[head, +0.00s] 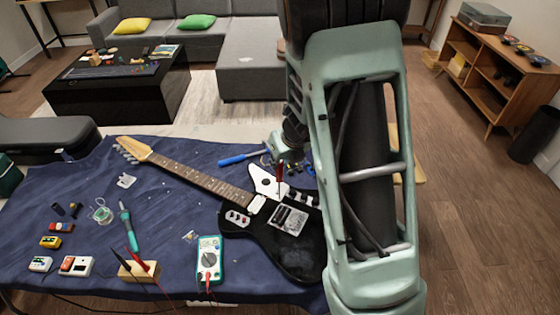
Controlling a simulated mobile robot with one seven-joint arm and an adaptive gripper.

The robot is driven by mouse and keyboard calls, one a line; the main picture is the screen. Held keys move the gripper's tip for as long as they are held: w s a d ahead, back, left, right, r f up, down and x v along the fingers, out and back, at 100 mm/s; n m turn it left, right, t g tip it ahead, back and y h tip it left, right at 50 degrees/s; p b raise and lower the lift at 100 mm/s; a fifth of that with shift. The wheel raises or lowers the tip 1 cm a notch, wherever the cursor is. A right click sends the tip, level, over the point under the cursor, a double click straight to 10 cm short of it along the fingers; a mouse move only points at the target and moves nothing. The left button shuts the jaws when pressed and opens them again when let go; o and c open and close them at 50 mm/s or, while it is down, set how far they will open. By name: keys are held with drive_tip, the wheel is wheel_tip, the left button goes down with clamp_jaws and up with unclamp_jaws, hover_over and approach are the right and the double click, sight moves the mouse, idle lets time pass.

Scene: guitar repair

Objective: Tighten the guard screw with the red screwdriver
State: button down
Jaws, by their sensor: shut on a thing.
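The red screwdriver (280,178) stands roughly upright over the white guard (264,181) of the black electric guitar (290,258). My gripper (281,160) is shut on the top of its handle, which is partly hidden. The screwdriver's lower end is at or just above the guard's right part; I cannot tell whether it touches. The guard screw is too small to make out. The guitar lies on the blue cloth (165,205) with its neck toward the upper left.
A blue-handled tool (243,158) lies just left of my gripper. A teal multimeter (208,262) lies below the guitar. A soldering iron (126,225) and several small boxes are to the left. My arm hides the table's right side.

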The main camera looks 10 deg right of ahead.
wheel_tip(320, 180, up, 4)
drive_tip(key=p, duration=0.3)
drive_tip(key=shift+r, duration=1.05)
